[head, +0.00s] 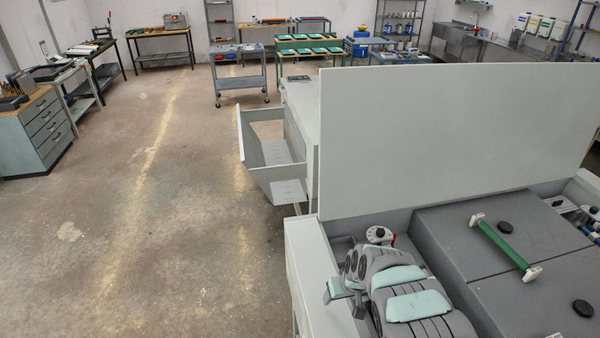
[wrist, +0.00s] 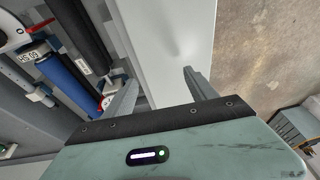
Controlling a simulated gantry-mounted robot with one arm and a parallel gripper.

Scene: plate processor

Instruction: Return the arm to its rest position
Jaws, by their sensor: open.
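My gripper (wrist: 160,88) is open in the wrist view, its two grey fingers apart with nothing between them. The fingers are over the pale side panel (wrist: 178,50) of the plate processor, beside its open roller section. In the head view my folded arm (head: 405,300), grey with pale green pads, is low over the near left corner of the processor (head: 302,262). The gripper end is at the arm's left side there, small and partly hidden, so its fingers are not clear.
The processor's raised lid (head: 450,140) stands behind the arm. A grey cover with a green handle (head: 505,241) lies to the right. A blue roller (wrist: 66,80) is left of the fingers. An open tray (head: 275,155) juts out at the far end. The floor (head: 130,220) at left is clear.

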